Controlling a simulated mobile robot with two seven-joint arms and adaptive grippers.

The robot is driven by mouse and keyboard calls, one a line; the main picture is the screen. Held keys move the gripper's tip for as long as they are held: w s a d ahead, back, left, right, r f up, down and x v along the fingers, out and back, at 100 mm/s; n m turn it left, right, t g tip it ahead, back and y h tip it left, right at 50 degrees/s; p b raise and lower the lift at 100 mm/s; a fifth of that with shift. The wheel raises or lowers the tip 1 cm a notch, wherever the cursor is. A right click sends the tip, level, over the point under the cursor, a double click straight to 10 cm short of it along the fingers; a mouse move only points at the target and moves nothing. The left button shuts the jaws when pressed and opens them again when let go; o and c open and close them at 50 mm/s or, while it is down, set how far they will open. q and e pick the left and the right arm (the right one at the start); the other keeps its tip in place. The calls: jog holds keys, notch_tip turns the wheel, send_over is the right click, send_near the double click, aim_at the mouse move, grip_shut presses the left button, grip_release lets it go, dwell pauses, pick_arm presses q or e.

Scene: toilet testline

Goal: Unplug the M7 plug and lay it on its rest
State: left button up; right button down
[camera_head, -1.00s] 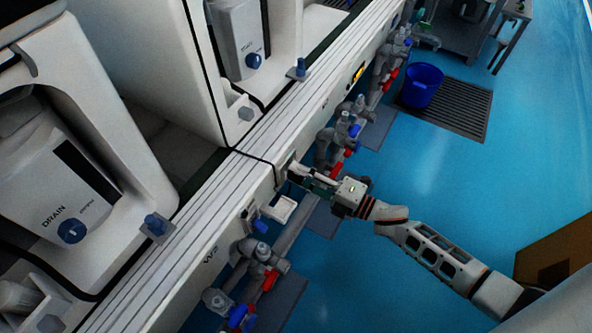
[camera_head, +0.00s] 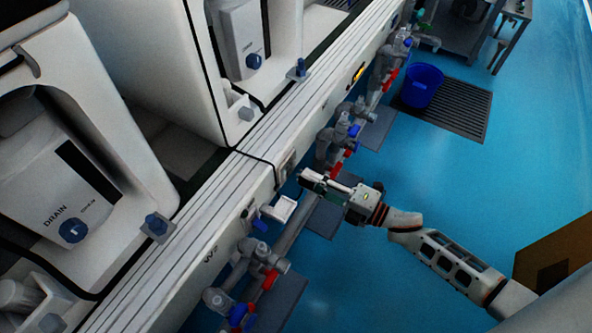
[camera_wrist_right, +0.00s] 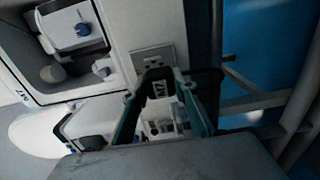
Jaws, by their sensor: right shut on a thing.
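My right gripper (camera_head: 312,180) is shut on the dark M7 plug (camera_wrist_right: 160,90), whose M7 label shows between the fingers in the wrist view. In the head view the plug is mostly hidden by the fingers. The grey socket plate (camera_head: 287,167) is on the side panel of the bench, just left of the fingertips, with a gap between. The plate also shows in the wrist view (camera_wrist_right: 152,56), beyond the plug. A small white tray (camera_head: 281,208), possibly the rest, sticks out from the panel below and left of the socket. My left gripper is not in view.
Grey pipes with red and blue valve handles (camera_head: 268,279) run along the panel, on both sides of my gripper. A black cable (camera_head: 262,160) crosses the bench rail. A blue bucket (camera_head: 421,85) stands on a floor grate.

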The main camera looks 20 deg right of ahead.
jog(key=shift+v, duration=1.05)
pick_arm(q)
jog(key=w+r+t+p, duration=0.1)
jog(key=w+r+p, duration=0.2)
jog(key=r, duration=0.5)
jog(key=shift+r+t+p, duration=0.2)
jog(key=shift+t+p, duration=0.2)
jog(key=shift+p, duration=0.3)
pick_arm(e)
notch_tip(320, 180, up, 6)
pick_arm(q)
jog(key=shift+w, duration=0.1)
pick_arm(e)
jog(key=shift+r, duration=0.1)
dwell(0.4)
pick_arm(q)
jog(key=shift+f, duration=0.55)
pick_arm(e)
jog(key=shift+x, duration=2.6)
